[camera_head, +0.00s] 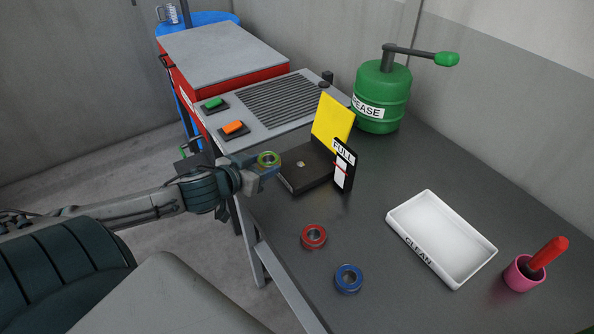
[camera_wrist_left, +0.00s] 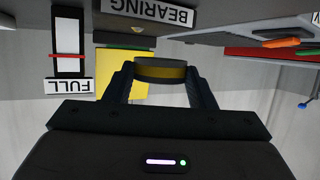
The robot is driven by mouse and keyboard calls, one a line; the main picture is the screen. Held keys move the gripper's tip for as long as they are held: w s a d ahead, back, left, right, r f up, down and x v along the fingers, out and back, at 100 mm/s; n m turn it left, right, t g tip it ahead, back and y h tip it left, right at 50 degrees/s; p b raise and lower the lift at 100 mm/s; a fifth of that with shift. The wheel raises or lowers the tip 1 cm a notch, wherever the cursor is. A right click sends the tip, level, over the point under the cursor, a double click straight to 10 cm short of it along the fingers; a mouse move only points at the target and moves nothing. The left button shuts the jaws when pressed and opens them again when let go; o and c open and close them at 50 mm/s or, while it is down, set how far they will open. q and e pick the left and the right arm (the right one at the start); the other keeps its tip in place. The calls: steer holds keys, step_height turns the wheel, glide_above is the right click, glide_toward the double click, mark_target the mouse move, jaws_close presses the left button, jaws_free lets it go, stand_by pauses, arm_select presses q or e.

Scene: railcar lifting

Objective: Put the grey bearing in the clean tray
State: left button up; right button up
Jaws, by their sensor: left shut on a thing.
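In the left wrist view this bearing (camera_wrist_left: 160,70) shows a grey rim and a yellow band between the two fingers. A red-ringed bearing (camera_head: 314,236) and a blue-ringed bearing (camera_head: 348,278) lie on the bench. The white clean tray (camera_head: 477,262), marked CLEAN, is empty at the right, well apart from the gripper. My right gripper is not in view.
A dark box with a yellow panel (camera_head: 331,122) and a FULL gauge (camera_head: 344,165) stands just right of the gripper. A green grease can (camera_head: 382,95) is behind it. A pink cup (camera_head: 524,273) with a red-handled tool stands right of the tray. The bench between is mostly clear.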

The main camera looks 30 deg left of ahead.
arm_select(q)
glide_above(297, 169)
steer(key=s+a, duration=0.1)
steer(key=s, duration=0.1)
steer(key=shift+s+f, duration=0.15)
steer(key=shift+f, duration=0.1)
steer(key=shift+w+d+f, duration=0.1)
steer(key=shift+w+d, duration=0.1)
steer(key=shift+w, duration=0.3)
steer(key=shift+w+d, duration=0.15)
steer(key=shift+w, duration=0.3)
steer(key=f, duration=0.1)
steer(key=p, duration=0.1)
steer(key=f+p, duration=0.1)
steer(key=shift+w+d+f, duration=0.15)
steer(key=shift+w+f, duration=0.1)
steer(key=shift+f, duration=0.4)
steer(key=shift+f, duration=0.1)
steer(key=o, duration=0.9)
steer(key=shift+f, duration=0.1)
steer(key=shift+c, duration=0.2)
steer(key=o, duration=0.4)
steer(key=shift+s, duration=0.1)
